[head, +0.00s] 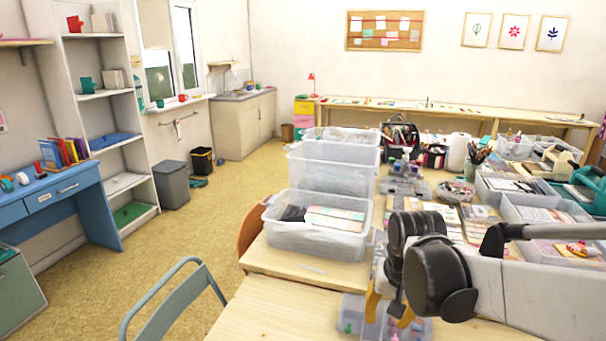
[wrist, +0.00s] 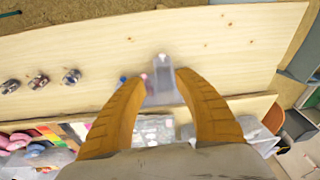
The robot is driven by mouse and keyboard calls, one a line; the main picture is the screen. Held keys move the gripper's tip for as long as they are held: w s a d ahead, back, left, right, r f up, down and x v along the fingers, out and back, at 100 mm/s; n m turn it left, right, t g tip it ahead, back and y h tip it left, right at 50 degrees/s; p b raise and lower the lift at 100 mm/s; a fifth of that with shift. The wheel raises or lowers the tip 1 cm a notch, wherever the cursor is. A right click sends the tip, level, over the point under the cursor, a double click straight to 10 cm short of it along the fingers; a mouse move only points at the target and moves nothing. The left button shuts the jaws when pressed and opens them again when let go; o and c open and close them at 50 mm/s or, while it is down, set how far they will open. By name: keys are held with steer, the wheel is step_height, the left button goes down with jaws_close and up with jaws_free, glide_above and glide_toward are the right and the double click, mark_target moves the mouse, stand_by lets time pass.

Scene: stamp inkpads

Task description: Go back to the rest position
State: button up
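My gripper (head: 388,312) is at the lower right of the head view, its two orange fingers pointing down over the wooden table (head: 265,310). In the wrist view my gripper (wrist: 155,82) has its fingers spread wide apart. It is open, and I see nothing held between the fingers. A small clear container (wrist: 163,78) shows beyond the fingertips, apparently on the table below. In the head view, a clear divided tray (head: 350,328) with small pink and teal items lies under the gripper, partly hidden by it.
Three small dark-and-clear objects (wrist: 38,82) stand on the table at the wrist view's left. A clear bin (head: 300,235) with papers sits behind the gripper, and crowded craft bins (head: 540,212) stand at right. A blue-grey chair (head: 165,310) stands at left, with open floor beyond.

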steer(key=s+r+n+t, duration=0.2)
steer(key=s+r+t, duration=0.3)
steer(key=s, duration=0.7)
steer(key=shift+d+r+n, duration=0.2)
steer(key=shift+d+n, duration=0.1)
steer(key=shift+d, duration=0.1)
steer(key=shift+w+d, duration=0.1)
